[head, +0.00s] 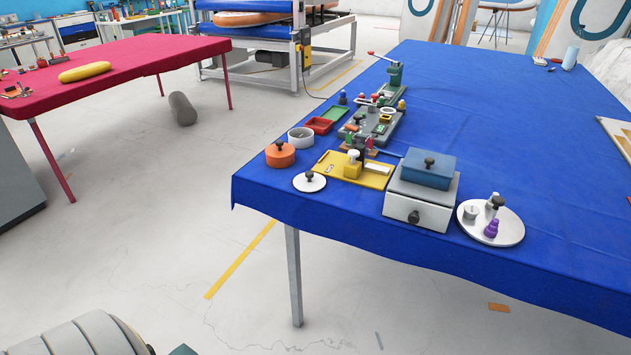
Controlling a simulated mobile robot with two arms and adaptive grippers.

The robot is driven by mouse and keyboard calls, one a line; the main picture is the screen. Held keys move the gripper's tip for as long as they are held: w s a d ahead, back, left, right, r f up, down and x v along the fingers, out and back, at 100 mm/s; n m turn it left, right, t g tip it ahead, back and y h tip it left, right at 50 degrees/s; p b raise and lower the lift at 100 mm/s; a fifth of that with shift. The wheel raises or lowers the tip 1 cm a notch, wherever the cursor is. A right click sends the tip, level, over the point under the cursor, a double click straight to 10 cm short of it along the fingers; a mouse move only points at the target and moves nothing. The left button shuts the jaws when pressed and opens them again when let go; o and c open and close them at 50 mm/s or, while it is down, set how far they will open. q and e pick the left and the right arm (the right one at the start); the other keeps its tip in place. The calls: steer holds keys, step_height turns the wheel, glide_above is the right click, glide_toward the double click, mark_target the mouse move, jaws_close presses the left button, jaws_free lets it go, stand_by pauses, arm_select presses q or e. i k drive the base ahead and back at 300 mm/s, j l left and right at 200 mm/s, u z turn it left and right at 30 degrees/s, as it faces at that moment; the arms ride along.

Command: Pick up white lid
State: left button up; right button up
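A round white lid (318,184) with a dark knob lies flat on the blue-covered table (480,125), close to its front-left edge. An open white pot (301,141) stands behind it, and an orange lidded pot (279,158) with a dark knob stands behind and to its left. Nothing covers the lid in the head view. Neither of my grippers shows in this view.
Right of the lid are a yellow tray (374,181), a grey box (415,208) with a blue lidded box (428,170) on top, and a white plate (512,230) holding small items. A red-covered table (130,62) stands at left. The floor between tables is mostly clear.

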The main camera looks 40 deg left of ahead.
mark_target(310, 181)
steer(key=u, duration=1.25)
